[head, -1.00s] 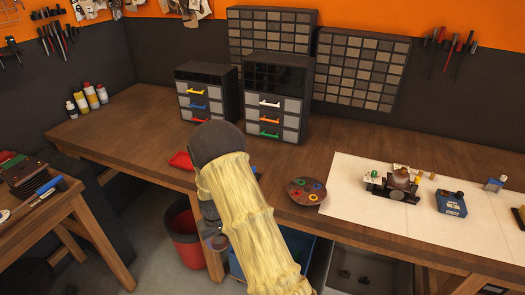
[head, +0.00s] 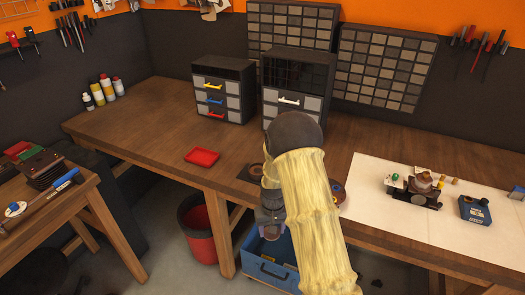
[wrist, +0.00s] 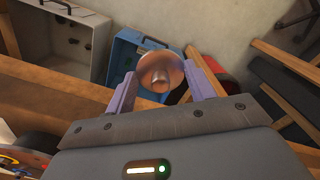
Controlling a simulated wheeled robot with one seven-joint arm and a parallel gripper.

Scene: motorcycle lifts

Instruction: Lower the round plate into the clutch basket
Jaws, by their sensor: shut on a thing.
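In the wrist view my gripper (wrist: 160,78) is shut on a round, copper-brown piece with a raised knob at its middle (wrist: 158,72); it looks like the round plate. It is held in the air beyond the bench's front edge, with the floor and boxes below. In the head view my gripper (head: 270,230) hangs low in front of the bench, and the held plate cannot be made out. A dark round part (head: 256,170) lies on a dark pad near the bench edge, partly behind my arm. I cannot tell whether it is the clutch basket.
A red tray (head: 202,157) lies on the bench (head: 150,120). Drawer cabinets (head: 222,90) stand behind. A white mat (head: 385,225) carries a small fixture (head: 420,187) and a blue container (head: 474,209). A blue box (head: 262,268) and red bin (head: 197,240) stand below.

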